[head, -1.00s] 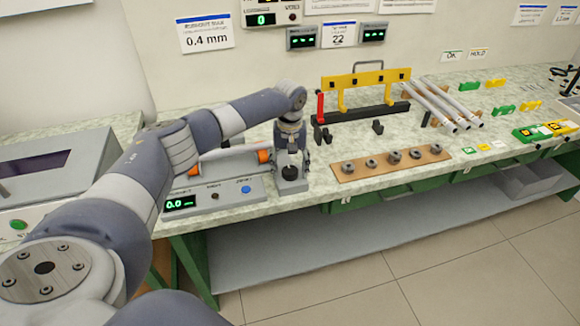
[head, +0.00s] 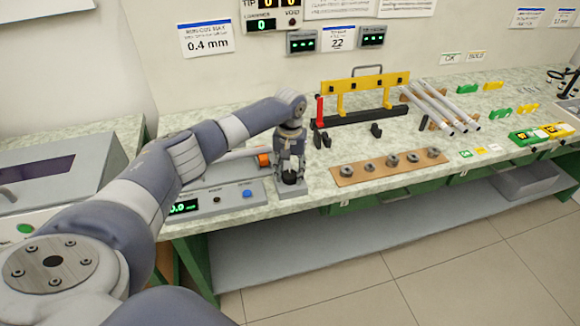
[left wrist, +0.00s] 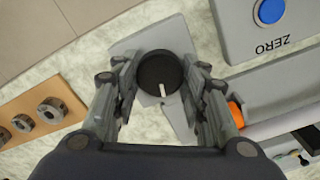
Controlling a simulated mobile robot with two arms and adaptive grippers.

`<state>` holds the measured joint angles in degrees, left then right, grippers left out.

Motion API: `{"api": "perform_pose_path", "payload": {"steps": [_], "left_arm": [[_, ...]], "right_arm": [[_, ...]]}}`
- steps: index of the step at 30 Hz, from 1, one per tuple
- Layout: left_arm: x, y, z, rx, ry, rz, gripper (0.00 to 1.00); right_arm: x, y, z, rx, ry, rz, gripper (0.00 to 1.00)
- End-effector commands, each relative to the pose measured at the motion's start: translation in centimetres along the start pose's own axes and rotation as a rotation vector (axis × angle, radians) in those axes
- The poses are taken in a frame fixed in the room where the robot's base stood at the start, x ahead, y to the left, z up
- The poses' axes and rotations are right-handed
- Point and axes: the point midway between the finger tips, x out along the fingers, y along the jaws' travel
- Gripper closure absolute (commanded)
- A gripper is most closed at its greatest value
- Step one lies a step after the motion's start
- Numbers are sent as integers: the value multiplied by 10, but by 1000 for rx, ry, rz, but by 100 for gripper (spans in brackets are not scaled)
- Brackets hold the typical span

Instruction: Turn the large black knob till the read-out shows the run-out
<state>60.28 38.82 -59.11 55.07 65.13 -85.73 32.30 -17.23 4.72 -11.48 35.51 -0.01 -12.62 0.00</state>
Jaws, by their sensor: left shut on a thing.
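The large black knob (left wrist: 160,70) has a white mark and sits on a grey block. In the head view the knob (head: 289,177) is at the right end of the grey gauge unit. My left gripper (head: 291,168) points down over it and is shut on it, with one finger on each side in the left wrist view (left wrist: 160,90). The read-out (head: 183,207) glows green and seems to show 0.0, its left part hidden by my arm. A pale rod with an orange end (head: 264,159) lies behind, mostly hidden by my arm. My right gripper is out of view.
The blue ZERO button (head: 247,194) is left of the knob. A wooden board (head: 350,181) with several metal collars lies to the right. A yellow-and-black stand (head: 366,82) and several rods (head: 437,112) are behind it. A wall card (head: 207,39) reads 0.4 mm.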

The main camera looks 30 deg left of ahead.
Motion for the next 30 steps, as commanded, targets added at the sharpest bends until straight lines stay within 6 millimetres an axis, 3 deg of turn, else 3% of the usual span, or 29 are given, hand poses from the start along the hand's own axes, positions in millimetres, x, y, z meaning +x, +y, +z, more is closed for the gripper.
{"api": "perform_pose_path", "payload": {"steps": [1,9,30], "left_arm": [[-3,1,1,40,-4,0,84],[-2,0,1,296,-3,0,84],[0,0,1,961,-3,1,84]], "right_arm": [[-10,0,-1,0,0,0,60],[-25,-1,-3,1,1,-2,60],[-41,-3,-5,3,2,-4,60]]}}
